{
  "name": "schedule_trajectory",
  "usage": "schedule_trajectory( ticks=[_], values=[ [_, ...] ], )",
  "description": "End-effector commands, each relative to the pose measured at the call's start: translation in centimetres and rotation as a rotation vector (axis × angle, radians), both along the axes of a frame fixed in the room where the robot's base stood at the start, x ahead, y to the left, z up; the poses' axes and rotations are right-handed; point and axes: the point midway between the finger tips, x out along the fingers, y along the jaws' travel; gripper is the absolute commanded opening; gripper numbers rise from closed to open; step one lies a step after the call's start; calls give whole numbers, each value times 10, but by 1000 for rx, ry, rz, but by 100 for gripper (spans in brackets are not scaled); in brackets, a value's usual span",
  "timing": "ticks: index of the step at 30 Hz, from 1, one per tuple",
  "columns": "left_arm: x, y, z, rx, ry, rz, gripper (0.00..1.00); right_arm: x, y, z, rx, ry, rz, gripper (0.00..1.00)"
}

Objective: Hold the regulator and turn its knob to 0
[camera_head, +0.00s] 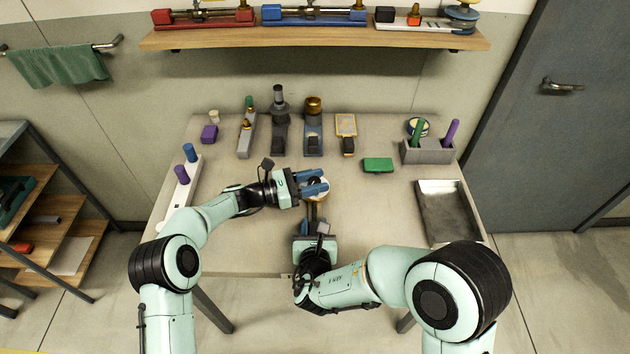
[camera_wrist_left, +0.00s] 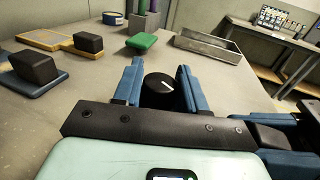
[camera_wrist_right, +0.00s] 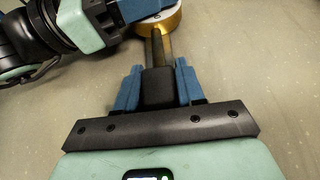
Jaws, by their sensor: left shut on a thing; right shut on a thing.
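The regulator (camera_head: 317,187) is a brass-rimmed round body with a pale dial face, near the middle of the table. In the right wrist view its brass rim (camera_wrist_right: 172,22) joins a stem that runs to a black handle (camera_wrist_right: 158,90). My right gripper (camera_wrist_right: 157,86) is shut on this handle from the near side. My left gripper (camera_head: 314,186) reaches in from the left over the regulator. In the left wrist view its blue fingers stand either side of the black knob (camera_wrist_left: 159,91), shut on it. The knob's white mark points up and right. The dial's numbers are mostly hidden.
Behind stand several tools on blocks, a green block (camera_head: 377,165) and a grey holder (camera_head: 428,152) with green and purple pegs. A metal tray (camera_head: 449,212) lies at the right, a white peg rack (camera_head: 181,195) at the left. The table around the regulator is clear.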

Motion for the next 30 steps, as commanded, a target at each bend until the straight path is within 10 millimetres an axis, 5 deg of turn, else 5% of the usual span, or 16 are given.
schedule_trajectory(
  ticks=[18,30],
  values=[
    [0,0,0,-4,2,414,11,-1,-2,-4,-1,9,-3,0],
    [0,0,0,0,-1,459,11,-1,-2,-4,-2,9,-3,0]
  ],
)
